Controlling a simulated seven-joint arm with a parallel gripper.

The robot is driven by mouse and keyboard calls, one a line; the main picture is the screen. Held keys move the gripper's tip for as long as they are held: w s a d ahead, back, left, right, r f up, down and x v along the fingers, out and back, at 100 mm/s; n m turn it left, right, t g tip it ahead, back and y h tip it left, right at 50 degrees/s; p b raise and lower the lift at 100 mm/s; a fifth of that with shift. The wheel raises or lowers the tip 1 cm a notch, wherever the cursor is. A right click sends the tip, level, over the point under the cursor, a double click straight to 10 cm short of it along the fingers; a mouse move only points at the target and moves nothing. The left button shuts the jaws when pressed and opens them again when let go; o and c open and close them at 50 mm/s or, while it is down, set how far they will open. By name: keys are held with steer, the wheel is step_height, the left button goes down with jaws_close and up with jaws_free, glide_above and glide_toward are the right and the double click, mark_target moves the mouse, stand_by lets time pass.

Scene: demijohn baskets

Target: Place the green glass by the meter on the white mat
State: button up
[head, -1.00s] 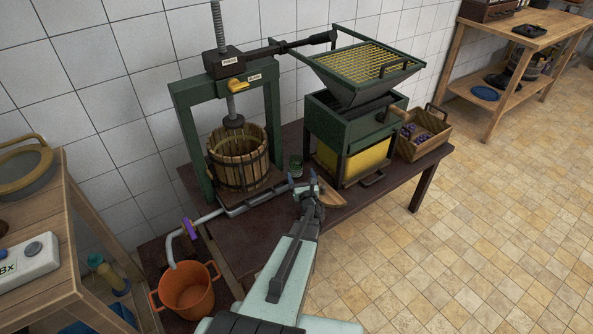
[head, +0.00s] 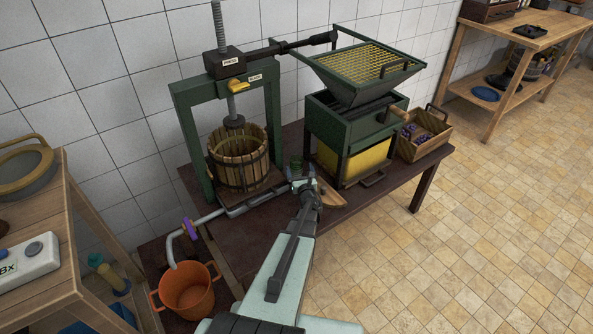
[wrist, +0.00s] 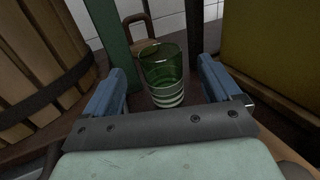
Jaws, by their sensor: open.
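The green glass (head: 296,162) stands upright on the dark table (head: 258,240), between the press and the crusher. In the wrist view the glass (wrist: 163,72) shows pale bands near its base. My gripper (head: 302,177) is just in front of it. The blue fingers of my gripper (wrist: 161,80) are open, one on each side of the glass, with visible gaps. A white meter marked "Bx" (head: 32,258) lies on the wooden table at the far left, cut by the picture edge. I cannot make out a white mat in either view.
The press basket (head: 238,160) stands left of the glass and the green crusher with its yellow bin (head: 355,160) stands right. A wooden scoop-like piece (head: 332,198) lies beside my gripper. An orange bucket (head: 187,290) stands under the press spout.

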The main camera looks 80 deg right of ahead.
mark_target(298, 165)
steer(key=shift+x, duration=3.35)
steer(key=c, duration=1.6)
steer(key=shift+r, duration=5)
steer(key=shift+c, duration=0.2)
